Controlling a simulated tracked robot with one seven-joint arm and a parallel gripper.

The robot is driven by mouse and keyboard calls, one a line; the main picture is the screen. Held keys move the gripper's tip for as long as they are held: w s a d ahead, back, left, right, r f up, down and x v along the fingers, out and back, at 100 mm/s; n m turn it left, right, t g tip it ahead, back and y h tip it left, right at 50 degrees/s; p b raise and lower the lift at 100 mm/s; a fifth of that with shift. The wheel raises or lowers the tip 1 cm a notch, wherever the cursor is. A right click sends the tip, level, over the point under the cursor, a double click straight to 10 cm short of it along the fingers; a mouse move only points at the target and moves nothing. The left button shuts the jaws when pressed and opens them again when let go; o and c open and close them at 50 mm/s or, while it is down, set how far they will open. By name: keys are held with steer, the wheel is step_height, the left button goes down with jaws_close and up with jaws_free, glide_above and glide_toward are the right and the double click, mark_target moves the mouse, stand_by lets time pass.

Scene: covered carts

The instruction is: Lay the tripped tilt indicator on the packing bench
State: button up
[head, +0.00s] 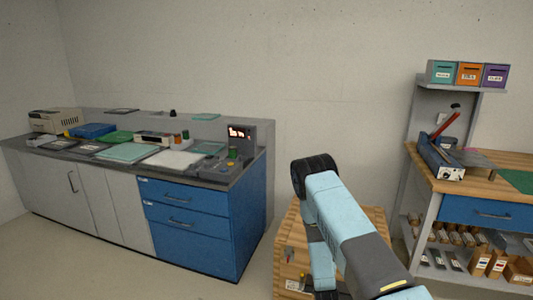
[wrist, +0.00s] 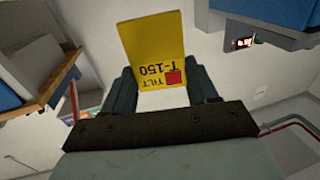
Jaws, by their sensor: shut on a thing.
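The tilt indicator is a yellow card (wrist: 157,48) with a red square and the print "TILT T-150", upside down in the wrist view. My gripper (wrist: 163,80) is shut on its lower part, a finger on each side, and the card stands out beyond the fingertips. In the head view my arm bends in the centre foreground, and neither the jaws nor the card can be made out. The packing bench appears to be the wood-topped bench (head: 489,157) at the right, with a blue drawer and cartons below.
A blue sealer-like device (head: 440,158) with a red lever and a green mat (head: 517,180) occupy the bench top. Coloured bins (head: 468,73) stand on a shelf above. A wood-topped unit (head: 290,235) is beside my arm. A crowded grey counter (head: 232,178) stands left.

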steer(key=s+r+y, duration=0.1)
steer(key=r, duration=0.6)
steer(key=s+d+r+n, duration=0.1)
steer(key=s+r, duration=0.1)
steer(key=r, duration=0.6)
steer(key=shift+s+r+y, duration=0.15)
steer(key=shift+s+y, duration=0.1)
steer(key=shift+y, duration=0.15)
steer(key=shift+s+d, duration=0.1)
